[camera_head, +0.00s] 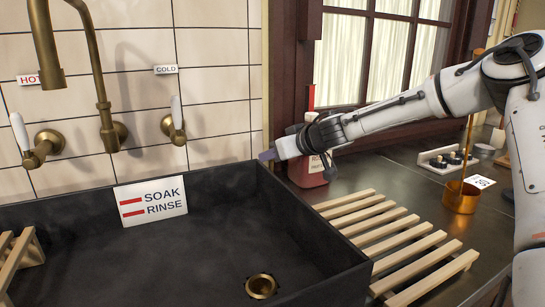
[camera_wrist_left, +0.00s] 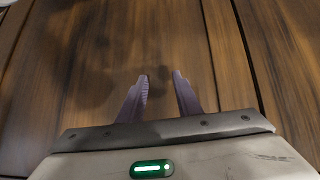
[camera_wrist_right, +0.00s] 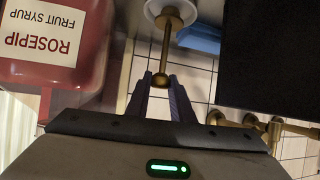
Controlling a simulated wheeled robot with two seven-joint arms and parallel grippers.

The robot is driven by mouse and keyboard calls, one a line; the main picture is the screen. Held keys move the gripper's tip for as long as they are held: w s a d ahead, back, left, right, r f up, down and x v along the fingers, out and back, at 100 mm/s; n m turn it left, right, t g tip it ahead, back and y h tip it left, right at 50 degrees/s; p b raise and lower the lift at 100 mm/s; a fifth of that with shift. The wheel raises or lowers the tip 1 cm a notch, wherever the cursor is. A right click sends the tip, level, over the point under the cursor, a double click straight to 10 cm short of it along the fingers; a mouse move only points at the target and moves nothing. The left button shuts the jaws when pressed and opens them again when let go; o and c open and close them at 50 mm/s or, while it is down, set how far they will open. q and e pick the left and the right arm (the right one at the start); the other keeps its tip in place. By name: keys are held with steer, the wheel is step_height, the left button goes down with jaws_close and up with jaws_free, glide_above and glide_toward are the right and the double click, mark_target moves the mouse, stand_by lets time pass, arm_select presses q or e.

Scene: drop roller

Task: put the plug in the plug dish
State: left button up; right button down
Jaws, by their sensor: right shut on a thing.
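The plug (camera_wrist_right: 166,50) shows in the right wrist view as a brass stem with a knob at one end and a pale disc at the other. My right gripper (camera_wrist_right: 160,88) is shut on its knob end. In the head view my right gripper (camera_head: 268,157) is at the sink's back right corner, and I cannot make out the plug there. A blue piece (camera_wrist_right: 200,38) lies beyond the plug's disc; I cannot tell whether it is the plug dish. My left gripper (camera_wrist_left: 160,90) is open and empty above brown wooden boards.
The dark sink (camera_head: 190,255) has a brass drain (camera_head: 261,287) and a SOAK/RINSE sign (camera_head: 150,200). A red syrup bottle (camera_head: 308,172) stands close beside my right gripper. A wooden slatted rack (camera_head: 400,240) and a copper cup (camera_head: 461,197) are on the counter at right.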

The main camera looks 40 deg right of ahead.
steer(key=c, duration=1.5)
jaws_free()
steer(key=shift+c, duration=0.2)
steer(key=shift+s+r, duration=0.3)
steer(key=shift+r, duration=0.05)
steer(key=p+v, duration=0.3)
steer(key=v, duration=0.8)
steer(key=shift+s, duration=0.15)
steer(key=shift+f, duration=0.15)
